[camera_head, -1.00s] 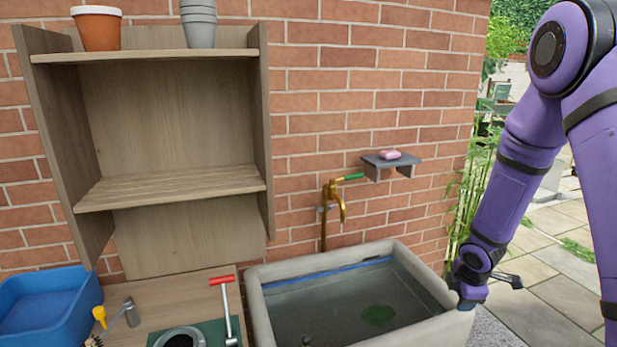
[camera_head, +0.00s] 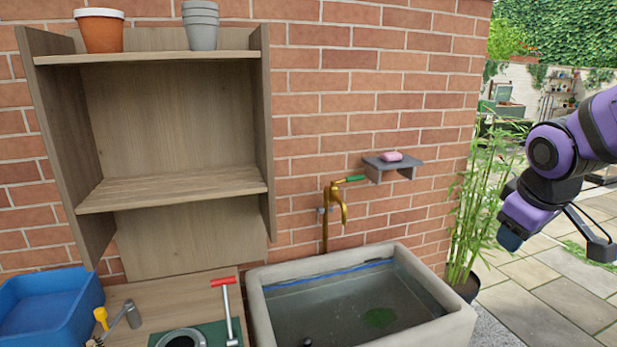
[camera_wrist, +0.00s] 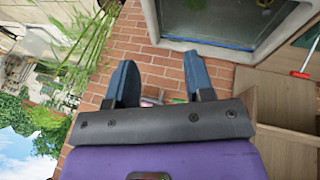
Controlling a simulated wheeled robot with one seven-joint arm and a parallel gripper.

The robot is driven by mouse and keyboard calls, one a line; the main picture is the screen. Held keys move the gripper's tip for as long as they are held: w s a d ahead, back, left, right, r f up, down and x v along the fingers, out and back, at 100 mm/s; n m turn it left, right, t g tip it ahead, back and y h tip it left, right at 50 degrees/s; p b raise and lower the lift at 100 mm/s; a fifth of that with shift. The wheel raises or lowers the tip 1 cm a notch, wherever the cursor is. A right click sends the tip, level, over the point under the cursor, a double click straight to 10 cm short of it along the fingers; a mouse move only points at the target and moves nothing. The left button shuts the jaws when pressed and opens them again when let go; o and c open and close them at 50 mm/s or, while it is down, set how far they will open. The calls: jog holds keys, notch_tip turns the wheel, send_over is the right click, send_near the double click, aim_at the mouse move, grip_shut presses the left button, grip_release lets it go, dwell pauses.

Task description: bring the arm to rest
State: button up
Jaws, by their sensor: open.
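My purple arm is at the right edge in the head view, out past the sink and in front of the paving. In that view the end of my arm points down and left, and its fingers are hard to make out. In the wrist view my gripper (camera_wrist: 160,85) shows two blue-grey fingers set well apart. Nothing is between them; brick wall shows behind the gap.
The stone sink (camera_head: 437,332) holds water, with a brass tap (camera_head: 335,208) behind it. A soap shelf (camera_head: 392,166) juts from the brick wall. A bamboo plant (camera_head: 480,200) stands just left of my arm. A blue tub (camera_head: 45,305) and wooden shelving (camera_head: 170,190) are at left.

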jog(key=s+a+r+m+y, duration=0.1)
jog(key=s+a+r+m, duration=0.1)
jog(key=s, duration=0.5)
jog(key=s+a+r+m+y, duration=0.1)
jog(key=s+a+r+m, duration=0.1)
jog(key=s, duration=0.5)
jog(key=shift+s+a+r+m+t, duration=0.15)
jog(key=shift+a+r+m+t, duration=0.3)
jog(key=shift+r, duration=0.65)
jog(key=shift+d, duration=0.1)
